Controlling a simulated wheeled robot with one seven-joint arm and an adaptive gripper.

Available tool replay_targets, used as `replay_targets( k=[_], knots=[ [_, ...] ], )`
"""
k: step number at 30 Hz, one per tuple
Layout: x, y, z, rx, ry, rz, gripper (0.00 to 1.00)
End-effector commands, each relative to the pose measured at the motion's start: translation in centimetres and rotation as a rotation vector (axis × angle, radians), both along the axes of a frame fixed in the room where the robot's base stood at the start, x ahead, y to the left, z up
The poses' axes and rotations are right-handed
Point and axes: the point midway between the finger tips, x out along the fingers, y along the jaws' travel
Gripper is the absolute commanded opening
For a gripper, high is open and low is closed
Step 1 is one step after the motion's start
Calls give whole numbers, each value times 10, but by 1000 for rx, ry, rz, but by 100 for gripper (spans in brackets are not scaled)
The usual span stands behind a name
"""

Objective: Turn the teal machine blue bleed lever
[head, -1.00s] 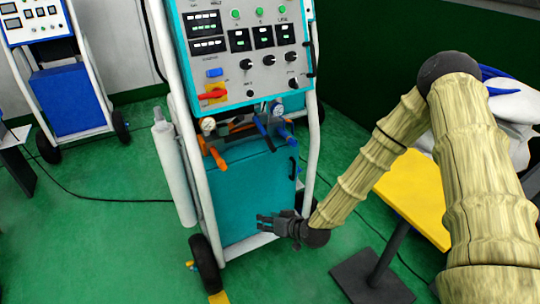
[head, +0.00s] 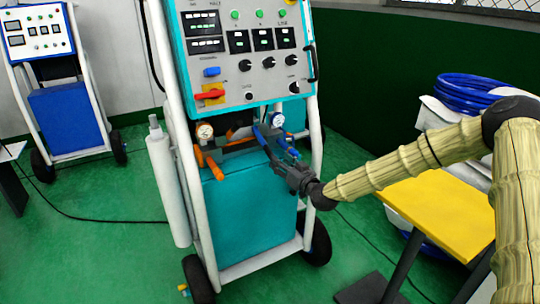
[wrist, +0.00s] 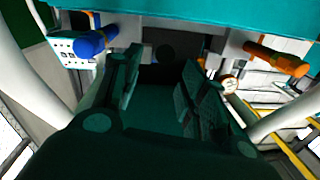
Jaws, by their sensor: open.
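The teal machine (head: 238,205) stands upright in the middle of the head view. Its blue bleed lever (head: 264,141) sits below the control panel on the right, and an orange lever (head: 213,165) hangs to its left. My gripper (head: 284,167) is at the blue lever, just below and right of it, and overlaps it in this view. Whether they touch cannot be told. In the wrist view my gripper (wrist: 160,88) is open with nothing between its fingers. The blue lever (wrist: 97,41) lies just outside the left finger. The orange lever (wrist: 277,59) is far right.
A pressure gauge (head: 204,132) is by the orange lever. White frame tubes (head: 316,140) flank the machine. A yellow-topped table (head: 435,208) stands right, under my arm. A blue machine (head: 65,118) is at the back left.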

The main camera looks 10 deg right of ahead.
Motion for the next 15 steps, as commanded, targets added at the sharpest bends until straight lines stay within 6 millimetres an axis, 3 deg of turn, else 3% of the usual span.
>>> replay_targets(
  k=[9,15],
  knots=[
    [48,17,-1,0,0,0,42],
    [67,24,-1,1,1,0,42]
  ],
)
